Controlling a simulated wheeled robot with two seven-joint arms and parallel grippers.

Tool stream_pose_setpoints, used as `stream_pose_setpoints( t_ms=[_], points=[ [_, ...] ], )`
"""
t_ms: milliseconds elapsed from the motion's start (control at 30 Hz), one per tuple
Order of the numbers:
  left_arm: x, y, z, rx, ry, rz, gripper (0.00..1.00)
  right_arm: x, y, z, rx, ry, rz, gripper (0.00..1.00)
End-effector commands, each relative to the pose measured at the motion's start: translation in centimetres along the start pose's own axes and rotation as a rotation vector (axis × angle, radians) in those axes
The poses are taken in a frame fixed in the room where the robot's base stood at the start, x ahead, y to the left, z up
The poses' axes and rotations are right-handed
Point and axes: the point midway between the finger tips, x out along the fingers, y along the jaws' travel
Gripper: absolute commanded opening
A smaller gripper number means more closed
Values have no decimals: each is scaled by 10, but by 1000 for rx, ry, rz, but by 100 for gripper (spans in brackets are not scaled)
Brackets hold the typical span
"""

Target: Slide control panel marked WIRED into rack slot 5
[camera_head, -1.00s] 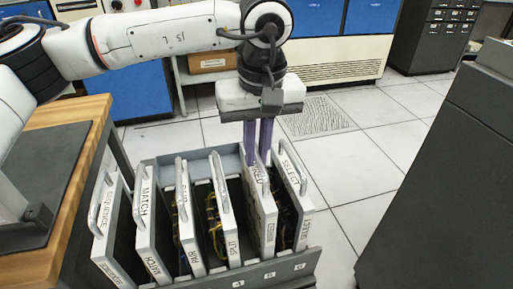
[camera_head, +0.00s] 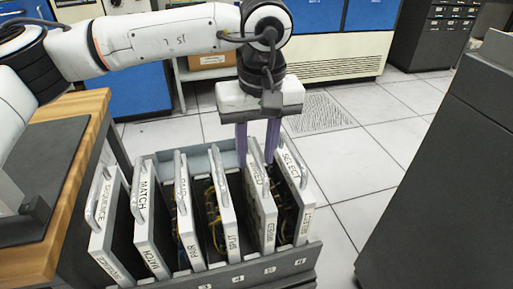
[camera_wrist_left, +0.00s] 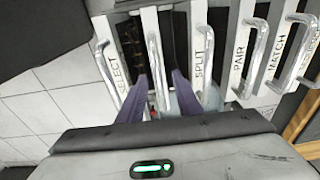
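The control panel marked WIRED (camera_head: 261,215) stands upright in the rack (camera_head: 225,275), in line with the label 5 on the rack's front strip. Its top is about level with its neighbours. My left gripper (camera_head: 257,160) is above it, its two purple fingers spread apart on either side of the panel's handle. In the left wrist view the WIRED panel's handle (camera_wrist_left: 158,72) lies between the spread fingers (camera_wrist_left: 160,85), with a gap on each side. The slot's bottom is hidden. My right gripper is not in view.
The SELECT panel (camera_head: 304,222) stands right of WIRED. SPLIT (camera_head: 229,220), PAIR (camera_head: 189,230), MATCH (camera_head: 151,250) and SEQUENCE (camera_head: 108,245) stand to the left. A wooden table (camera_head: 95,115) is at left, a dark cabinet (camera_head: 440,190) at right. Tiled floor lies behind.

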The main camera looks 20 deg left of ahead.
Motion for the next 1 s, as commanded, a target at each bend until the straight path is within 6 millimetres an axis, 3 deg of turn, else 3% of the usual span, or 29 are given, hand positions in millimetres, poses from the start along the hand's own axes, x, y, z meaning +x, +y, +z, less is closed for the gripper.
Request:
stream_pose_setpoints(
  t_ms=[33, 167, 367, 500, 700, 1000],
  points=[
    [4, 0, 1, 0, 0, 0, 32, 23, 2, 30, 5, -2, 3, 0],
    [4, 0, 0, 0, 1, 2, 32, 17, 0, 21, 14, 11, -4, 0],
    [3, 1, 0, 0, 2, 3, 32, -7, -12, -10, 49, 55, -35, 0],
    [-36, 2, -1, -1, 5, 8, 32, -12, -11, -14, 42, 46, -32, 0],
    [-79, 1, -1, -1, 4, 7, 32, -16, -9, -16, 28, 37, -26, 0],
    [-106, 0, 0, 0, 3, 5, 32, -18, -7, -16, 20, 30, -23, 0]
  ],
)
